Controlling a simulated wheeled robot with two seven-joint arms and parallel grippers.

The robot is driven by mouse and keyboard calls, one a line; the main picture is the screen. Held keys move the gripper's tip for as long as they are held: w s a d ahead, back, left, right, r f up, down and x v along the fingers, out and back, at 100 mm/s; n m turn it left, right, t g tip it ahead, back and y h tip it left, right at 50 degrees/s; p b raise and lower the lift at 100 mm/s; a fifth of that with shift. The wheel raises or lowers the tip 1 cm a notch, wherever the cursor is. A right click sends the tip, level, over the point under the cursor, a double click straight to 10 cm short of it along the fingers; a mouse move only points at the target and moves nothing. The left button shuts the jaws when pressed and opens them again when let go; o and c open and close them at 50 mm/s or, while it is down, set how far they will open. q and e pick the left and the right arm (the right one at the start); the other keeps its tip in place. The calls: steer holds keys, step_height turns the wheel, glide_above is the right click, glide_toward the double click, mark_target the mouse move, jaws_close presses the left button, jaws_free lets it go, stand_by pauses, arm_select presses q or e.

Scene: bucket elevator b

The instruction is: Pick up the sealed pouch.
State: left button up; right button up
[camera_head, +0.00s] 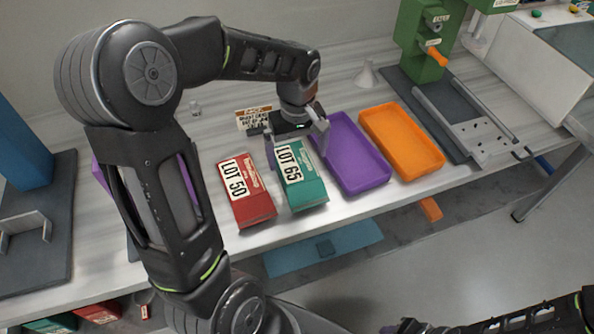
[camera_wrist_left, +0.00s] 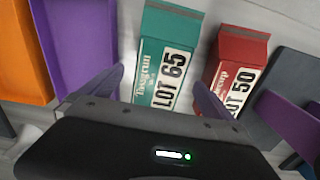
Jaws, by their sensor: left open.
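Two pouches lie side by side near the front edge of the table. The teal one, labelled LOT 65 (camera_head: 305,190), also shows in the left wrist view (camera_wrist_left: 165,48). The red one, labelled LOT 50 (camera_head: 249,207), lies to its left and also shows in the wrist view (camera_wrist_left: 240,55). I cannot tell from these views which is sealed. My left gripper (camera_head: 297,147) is open and empty, above the far end of the teal pouch; its fingers (camera_wrist_left: 160,84) stand either side of that pouch's label end. My right gripper cannot be made out clearly at the bottom right.
A purple tray (camera_head: 386,178) and an orange tray (camera_head: 438,160) stand right of the teal pouch. A small sign (camera_head: 254,119) stands behind the pouches. A green machine (camera_head: 418,55) stands at the back right. More teal and red pouches lie below the table at left.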

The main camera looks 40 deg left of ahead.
mark_target(297, 166)
arm_select(q)
steer(key=shift+s+f+p, duration=0.1)
steer(key=shift+f+p, duration=0.5)
steer(key=shift+f, duration=2)
steer(key=c, duration=1)
steer(key=shift+r, duration=0.15)
step_height(297, 166, up, 10)
steer(key=shift+f+b, duration=0.1)
steer(key=shift+b, duration=0.4)
